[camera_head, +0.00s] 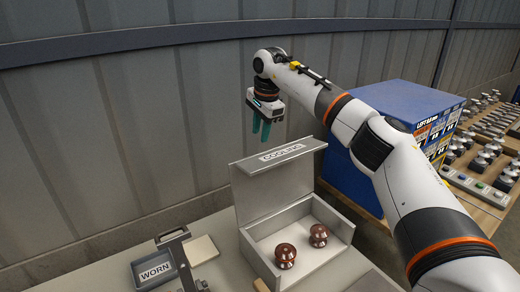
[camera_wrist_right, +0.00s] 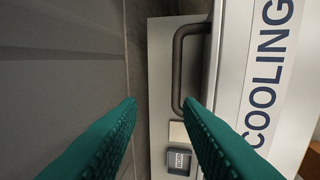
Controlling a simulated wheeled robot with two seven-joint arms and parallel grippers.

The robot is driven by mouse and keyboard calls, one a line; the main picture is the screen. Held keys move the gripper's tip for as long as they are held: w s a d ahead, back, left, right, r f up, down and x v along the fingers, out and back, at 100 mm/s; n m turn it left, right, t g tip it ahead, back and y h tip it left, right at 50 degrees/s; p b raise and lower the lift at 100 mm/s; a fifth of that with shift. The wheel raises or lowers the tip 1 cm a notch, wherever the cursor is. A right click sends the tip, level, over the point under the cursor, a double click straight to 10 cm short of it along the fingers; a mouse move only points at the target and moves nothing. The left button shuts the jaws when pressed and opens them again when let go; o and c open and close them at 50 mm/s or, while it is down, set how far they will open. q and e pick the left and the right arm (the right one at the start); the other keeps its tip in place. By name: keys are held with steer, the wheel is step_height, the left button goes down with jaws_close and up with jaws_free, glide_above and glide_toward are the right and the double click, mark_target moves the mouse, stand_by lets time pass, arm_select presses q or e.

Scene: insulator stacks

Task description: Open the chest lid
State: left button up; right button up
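The grey chest (camera_head: 292,250) stands on the table with its lid (camera_head: 275,190) raised, leaning back, and the inside open to view. The lid's top edge carries a "COOLING" label (camera_head: 282,155), which also shows in the right wrist view (camera_wrist_right: 267,75). Two brown insulators (camera_head: 285,255) (camera_head: 319,235) sit inside the chest. In the right wrist view a dark handle (camera_wrist_right: 178,65) stands out beside the label. My right gripper (camera_head: 261,136) is above and behind the lid, fingers pointing down, apart and empty. One finger overlaps the handle's end in the wrist view (camera_wrist_right: 160,102); contact cannot be told. My left gripper is not in view.
A "WORN" tray (camera_head: 157,272), a pale pad (camera_head: 201,250) and a dark metal bracket (camera_head: 180,252) are left of the chest. A blue cabinet (camera_head: 345,175) is to the right, beyond it a bench with several metal parts (camera_head: 485,155). A grey wall (camera_head: 150,120) stands behind.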

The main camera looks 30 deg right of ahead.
steer(key=shift+v, duration=1.9)
steer(key=shift+s, duration=0.1)
steer(key=shift+d, duration=0.1)
